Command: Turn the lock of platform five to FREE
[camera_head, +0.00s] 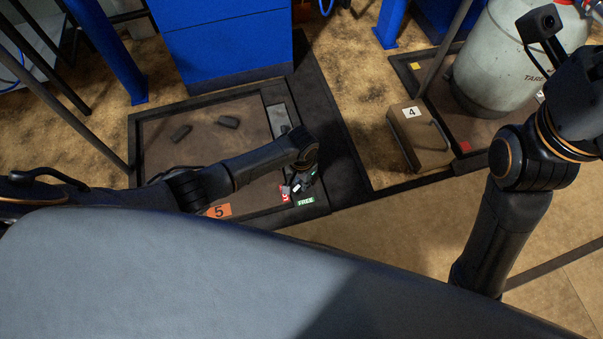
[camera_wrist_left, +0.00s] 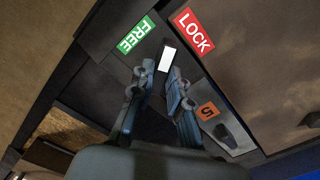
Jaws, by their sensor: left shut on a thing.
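My left gripper (camera_head: 300,183) reaches down there. In the left wrist view its fingers (camera_wrist_left: 159,78) are shut on the lock's handle, mostly hidden between them. A white mark (camera_wrist_left: 167,58) at the fingertips lies between the two labels. My right gripper is outside the view.
Dark blocks (camera_head: 229,122) lie on platform five. A blue cabinet (camera_head: 225,45) stands behind it. To the right are a box-shaped part with a "4" sign (camera_head: 412,112) and a grey tank (camera_head: 500,65). A grey surface (camera_head: 250,270) fills the foreground.

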